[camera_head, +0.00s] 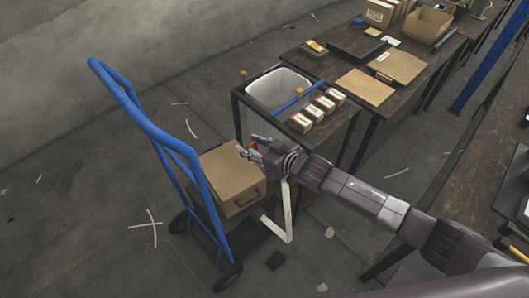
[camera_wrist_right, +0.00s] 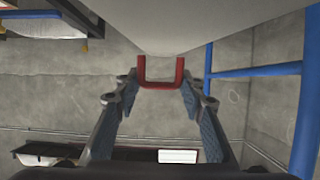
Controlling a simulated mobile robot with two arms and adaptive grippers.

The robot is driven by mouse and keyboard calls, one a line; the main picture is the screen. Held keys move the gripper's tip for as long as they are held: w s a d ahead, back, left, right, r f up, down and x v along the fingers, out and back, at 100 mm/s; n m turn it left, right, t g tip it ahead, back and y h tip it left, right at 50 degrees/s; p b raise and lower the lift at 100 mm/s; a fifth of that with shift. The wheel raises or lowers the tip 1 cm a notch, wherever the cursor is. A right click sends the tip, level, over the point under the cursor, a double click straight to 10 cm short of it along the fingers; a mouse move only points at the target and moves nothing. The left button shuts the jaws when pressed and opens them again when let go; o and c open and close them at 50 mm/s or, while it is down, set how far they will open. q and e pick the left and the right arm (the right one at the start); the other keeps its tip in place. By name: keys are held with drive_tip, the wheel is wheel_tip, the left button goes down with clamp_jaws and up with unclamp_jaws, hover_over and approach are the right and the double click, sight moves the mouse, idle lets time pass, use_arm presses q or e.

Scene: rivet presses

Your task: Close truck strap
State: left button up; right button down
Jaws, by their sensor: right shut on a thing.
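The blue hand truck (camera_head: 150,128) stands upright on the floor at the left of the head view. A brown box (camera_head: 233,177) with a dark handle rests on it. A pale strap (camera_head: 287,208) sticks out bent at the box's right side; its upper part passes behind my right gripper (camera_head: 248,149). In the wrist view the right gripper (camera_wrist_right: 160,92) has its fingers on either side of a red U-shaped handle (camera_wrist_right: 160,84), joined to a pale surface above. It is shut on this handle, in front of the box's upper right edge. My left gripper is not in view.
A dark-framed stand with a white bin (camera_head: 280,88) and several small boxes (camera_head: 318,108) is just behind my right arm. A long table (camera_head: 345,75) with cardboard extends to the back right. Floor left of the truck is mostly clear.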

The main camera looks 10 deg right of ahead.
drive_tip(key=shift+w+a+f+g+h, duration=0.2)
drive_tip(key=shift+w+a+g+h, duration=0.1)
drive_tip(key=shift+w+a, duration=1)
drive_tip(key=c, duration=1.5)
unclamp_jaws()
drive_tip(key=shift+d, duration=0.15)
drive_tip(key=v, duration=1.2)
